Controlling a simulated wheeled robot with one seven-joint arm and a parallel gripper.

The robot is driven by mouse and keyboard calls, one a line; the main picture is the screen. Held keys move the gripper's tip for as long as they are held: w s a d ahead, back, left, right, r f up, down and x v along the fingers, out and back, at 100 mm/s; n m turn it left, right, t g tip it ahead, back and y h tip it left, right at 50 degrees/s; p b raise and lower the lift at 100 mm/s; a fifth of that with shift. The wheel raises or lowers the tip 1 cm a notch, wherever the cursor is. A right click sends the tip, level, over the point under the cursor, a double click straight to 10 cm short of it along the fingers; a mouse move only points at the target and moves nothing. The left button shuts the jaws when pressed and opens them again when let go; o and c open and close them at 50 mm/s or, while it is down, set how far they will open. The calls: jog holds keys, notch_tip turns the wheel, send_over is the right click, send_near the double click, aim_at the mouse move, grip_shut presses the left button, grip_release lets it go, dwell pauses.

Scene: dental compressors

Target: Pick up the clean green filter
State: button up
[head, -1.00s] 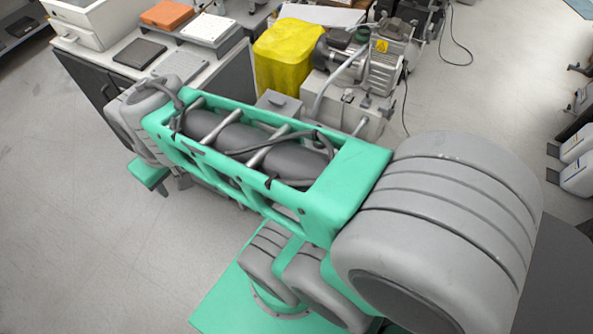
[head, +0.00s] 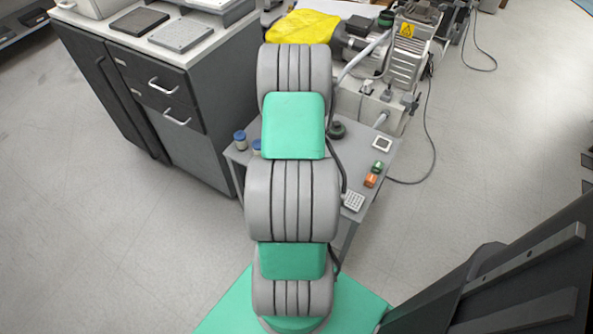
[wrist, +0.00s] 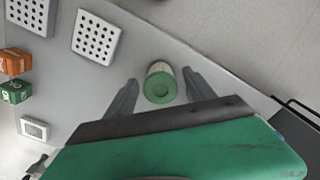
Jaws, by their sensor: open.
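The green filter (wrist: 160,84), a small cylinder with a green ring-shaped end cap and a pale body, shows in the wrist view on the grey tabletop (wrist: 200,55). My gripper (wrist: 159,79) is open, with one finger to each side of the filter in the picture. Gaps show between the filter and both fingers. How far the fingertips are above the tabletop is hard to tell. In the head view my arm covers the middle of the small grey table (head: 352,225), and neither the filter nor my gripper can be made out there.
Orange (head: 371,180) and green (head: 377,168) blocks, a white device (head: 382,143) and blue-lidded jars (head: 240,140) stand on the table. Perforated white blocks (wrist: 97,37) lie beside the filter. A compressor (head: 405,60) is behind, and a dark drawer cabinet (head: 175,110) is at left.

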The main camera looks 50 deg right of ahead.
notch_tip(320, 180, down, 2)
jog(key=shift+f, duration=0.15)
grip_shut()
dwell(0.6)
